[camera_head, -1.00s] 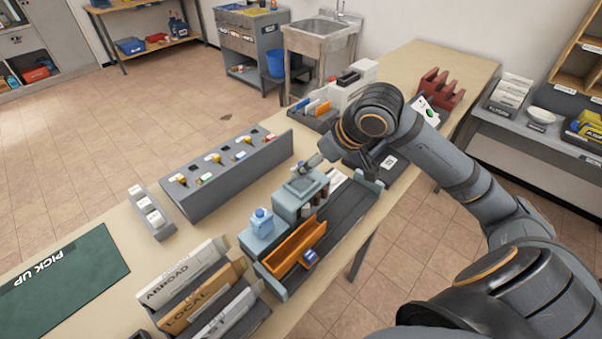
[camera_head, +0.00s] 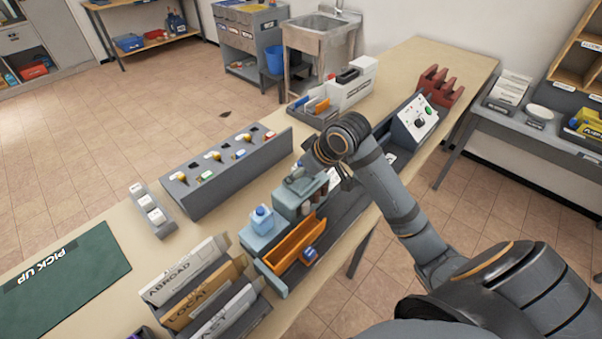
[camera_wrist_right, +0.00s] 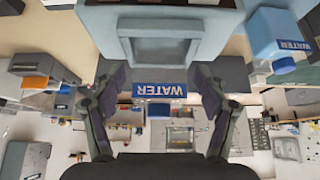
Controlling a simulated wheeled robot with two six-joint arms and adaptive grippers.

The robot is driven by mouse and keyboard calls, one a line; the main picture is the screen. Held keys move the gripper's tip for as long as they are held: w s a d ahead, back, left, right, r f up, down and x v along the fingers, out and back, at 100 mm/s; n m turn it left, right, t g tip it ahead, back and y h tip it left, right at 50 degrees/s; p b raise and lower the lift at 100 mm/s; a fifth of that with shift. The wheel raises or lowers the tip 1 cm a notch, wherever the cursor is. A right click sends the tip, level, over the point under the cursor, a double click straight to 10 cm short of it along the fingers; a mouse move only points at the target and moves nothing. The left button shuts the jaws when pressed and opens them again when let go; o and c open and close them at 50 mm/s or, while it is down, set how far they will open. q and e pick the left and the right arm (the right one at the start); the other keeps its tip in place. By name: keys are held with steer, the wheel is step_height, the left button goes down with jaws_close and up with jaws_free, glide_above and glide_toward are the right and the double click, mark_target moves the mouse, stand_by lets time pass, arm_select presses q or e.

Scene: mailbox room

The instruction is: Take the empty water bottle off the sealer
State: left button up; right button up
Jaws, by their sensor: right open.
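The sealer (camera_head: 287,205) is a blue-grey machine on the workbench in the head view. The empty water bottle (camera_wrist_right: 160,89) shows in the wrist view, with a blue WATER label and blue cap, at the front of the sealer's grey top frame (camera_wrist_right: 125,27). In the head view it is mostly hidden by my right gripper (camera_head: 318,172), which is over the sealer's top. In the wrist view my right gripper (camera_wrist_right: 158,92) is open, with one finger on either side of the bottle; contact cannot be told. My left gripper is not in view.
A grey rack of stamps (camera_head: 225,175) lies behind. Envelope slots (camera_head: 200,290) stand in front. A control box (camera_head: 415,120) is to the right.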

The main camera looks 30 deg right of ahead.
steer(key=c, duration=1)
steer(key=shift+c, duration=0.2)
